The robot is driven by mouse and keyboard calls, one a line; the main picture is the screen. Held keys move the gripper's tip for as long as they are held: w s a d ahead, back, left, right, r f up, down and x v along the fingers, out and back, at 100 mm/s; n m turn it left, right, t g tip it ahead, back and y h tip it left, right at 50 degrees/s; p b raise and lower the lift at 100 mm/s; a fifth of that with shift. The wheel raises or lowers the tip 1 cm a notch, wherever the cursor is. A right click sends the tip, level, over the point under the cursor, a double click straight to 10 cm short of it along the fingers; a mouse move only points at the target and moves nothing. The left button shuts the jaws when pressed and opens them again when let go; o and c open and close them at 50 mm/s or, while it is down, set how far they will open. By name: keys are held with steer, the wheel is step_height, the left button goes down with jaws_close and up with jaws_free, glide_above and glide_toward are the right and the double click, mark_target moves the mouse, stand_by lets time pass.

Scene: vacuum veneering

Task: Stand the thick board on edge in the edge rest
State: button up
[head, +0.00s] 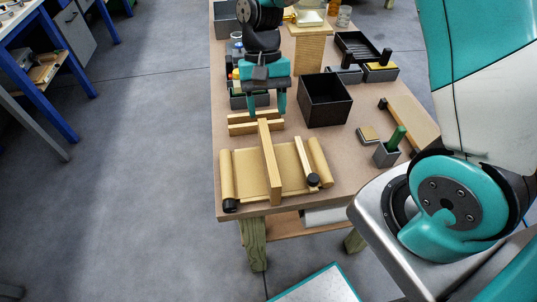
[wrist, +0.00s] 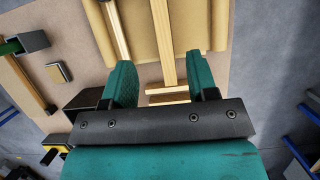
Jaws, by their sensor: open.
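A long pale wooden board (head: 268,160), which looks like the thick board, stands on a narrow edge and runs from front to back across a tan wooden panel. Its far end meets two short parallel wooden rails (head: 240,129), which look like the edge rest; the board lies crosswise to them. Whether it rests on the rails or sits in a gap, I cannot tell. My gripper (head: 266,108) is open over the rails, pointing down. In the wrist view, the board (wrist: 163,35) and rails (wrist: 167,101) show between and beyond the spread fingers (wrist: 160,68). Nothing is visibly held.
A black open box (head: 325,100) stands right of my gripper. A grey holder (head: 386,154) with a green item and a flat board (head: 412,120) lie farther right.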

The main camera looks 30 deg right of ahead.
mark_target(268, 148)
steer(key=p+x, duration=0.1)
steer(key=x, duration=0.6)
steer(key=shift+s+a+f, duration=0.1)
steer(key=shift+f, duration=0.25)
steer(key=shift+p+x, duration=1.15)
steer(key=shift+x, duration=1.3)
steer(key=shift+f, duration=0.1)
jaws_close()
